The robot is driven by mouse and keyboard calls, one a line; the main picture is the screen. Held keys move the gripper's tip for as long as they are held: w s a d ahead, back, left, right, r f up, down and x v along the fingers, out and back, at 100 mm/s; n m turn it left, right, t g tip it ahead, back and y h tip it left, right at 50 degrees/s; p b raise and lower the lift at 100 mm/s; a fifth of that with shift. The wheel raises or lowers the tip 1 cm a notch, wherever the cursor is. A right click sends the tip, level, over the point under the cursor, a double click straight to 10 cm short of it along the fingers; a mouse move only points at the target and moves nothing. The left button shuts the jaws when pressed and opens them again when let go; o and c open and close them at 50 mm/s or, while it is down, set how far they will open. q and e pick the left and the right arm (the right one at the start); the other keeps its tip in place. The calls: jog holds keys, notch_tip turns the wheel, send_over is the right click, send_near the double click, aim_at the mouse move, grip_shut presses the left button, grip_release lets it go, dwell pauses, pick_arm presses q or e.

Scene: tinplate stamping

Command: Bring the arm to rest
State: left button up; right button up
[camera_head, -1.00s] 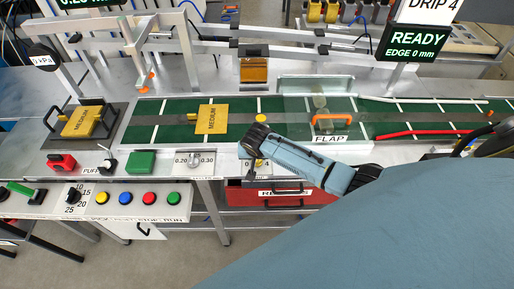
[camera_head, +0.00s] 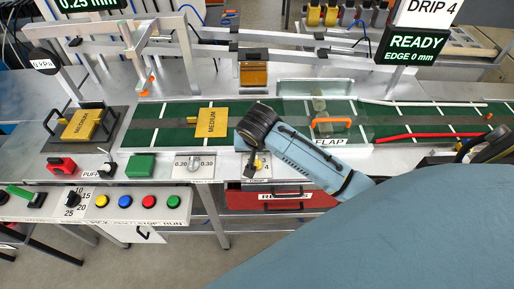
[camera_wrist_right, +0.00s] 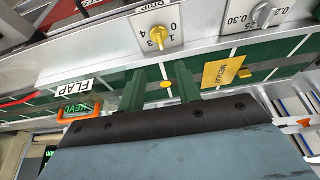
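My right arm comes in from the lower right of the head view. Its gripper (camera_head: 249,168) hangs over the front edge of the conveyor, by the yellow drip knob (camera_head: 261,164). In the right wrist view, the two dark green fingers of this gripper (camera_wrist_right: 160,88) are apart, with nothing held between them. The drip knob (camera_wrist_right: 157,36) stands clear of the fingers in that view. My left arm and gripper are not in view.
A yellow MEDIUM plate (camera_head: 211,122) lies on the green belt, left of my gripper. Another yellow plate (camera_head: 79,126) sits in a holder at the left. The orange FLAP handle (camera_head: 331,123) is right of my wrist. A screen (camera_head: 413,45) reads READY, EDGE 0 mm.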

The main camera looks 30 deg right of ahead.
dwell(0.4)
jog(key=s+a+r+n+y, duration=0.15)
jog(key=s+n, duration=0.25)
jog(key=s, duration=0.7)
jog(key=s+a+n+y, duration=0.1)
jog(key=s+a+n, duration=0.25)
jog(key=s, duration=0.75)
notch_tip(320, 180, down, 34)
jog(key=s+n+g+b, duration=0.1)
jog(key=g+b, duration=0.1)
jog(key=b, duration=0.7)
jog(key=s+d+f+b, duration=0.1)
jog(key=s+f+b, duration=0.3)
jog(key=s+f, duration=0.4)
jog(key=s+d+f+g+b, duration=0.1)
jog(key=s+f+b, duration=0.3)
jog(key=s+f, duration=0.4)
notch_tip(320, 180, down, 8)
jog(key=shift+s+d+r+b, duration=0.2)
jog(key=shift+s+d+b, duration=0.15)
jog(key=shift+d, duration=0.45)
jog(key=shift+s, duration=0.1)
